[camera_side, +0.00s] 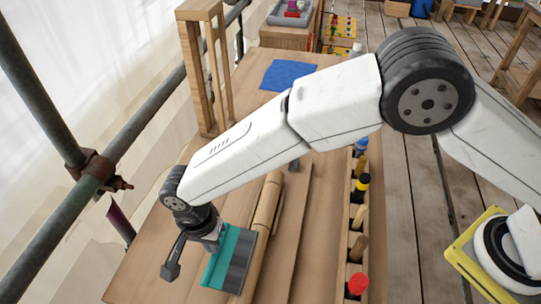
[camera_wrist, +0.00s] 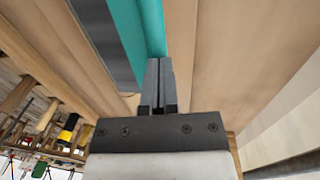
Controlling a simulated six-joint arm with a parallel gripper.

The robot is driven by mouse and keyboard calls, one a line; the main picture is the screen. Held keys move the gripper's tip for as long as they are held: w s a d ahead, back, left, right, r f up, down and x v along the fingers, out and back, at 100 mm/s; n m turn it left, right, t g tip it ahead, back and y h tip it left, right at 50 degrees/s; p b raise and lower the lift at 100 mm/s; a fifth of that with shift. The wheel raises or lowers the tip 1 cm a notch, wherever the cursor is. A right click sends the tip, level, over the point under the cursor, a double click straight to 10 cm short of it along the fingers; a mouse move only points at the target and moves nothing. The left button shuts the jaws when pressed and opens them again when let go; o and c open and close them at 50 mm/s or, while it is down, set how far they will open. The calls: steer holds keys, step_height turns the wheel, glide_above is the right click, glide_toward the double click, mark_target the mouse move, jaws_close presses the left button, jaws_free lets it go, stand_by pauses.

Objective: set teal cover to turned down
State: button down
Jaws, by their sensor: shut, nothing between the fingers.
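The teal cover (camera_side: 220,257) is a flat strip lying beside a dark grey panel at the near end of the wooden workbench. In the wrist view the teal cover (camera_wrist: 138,22) runs up from the fingertips, with the grey panel (camera_wrist: 100,38) on its left. My gripper (camera_side: 213,244) is low over the cover's far left end in the side view. In the wrist view its fingers (camera_wrist: 158,66) are closed together and empty, and their tips overlap the cover's edge. I cannot tell whether they touch it.
A rounded wooden piece (camera_side: 265,208) lies on the bench behind the cover. A tool rack (camera_side: 357,215) with coloured handles lines the bench's right edge. Scaffold poles (camera_side: 110,150) stand at left. A blue cloth (camera_side: 287,75) and wooden posts (camera_side: 205,70) are farther back.

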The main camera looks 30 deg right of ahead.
steer(key=shift+w+a+f, duration=0.1)
steer(key=shift+w+f, duration=0.05)
steer(key=shift+f, duration=0.25)
steer(key=shift+w+a+f, duration=0.1)
steer(key=shift+f, duration=0.3)
steer(key=shift+r, duration=0.1)
step_height(320, 180, up, 13)
steer(key=w+a, duration=0.2)
steer(key=shift+w+a+r, duration=0.2)
steer(key=shift+w+a, duration=0.2)
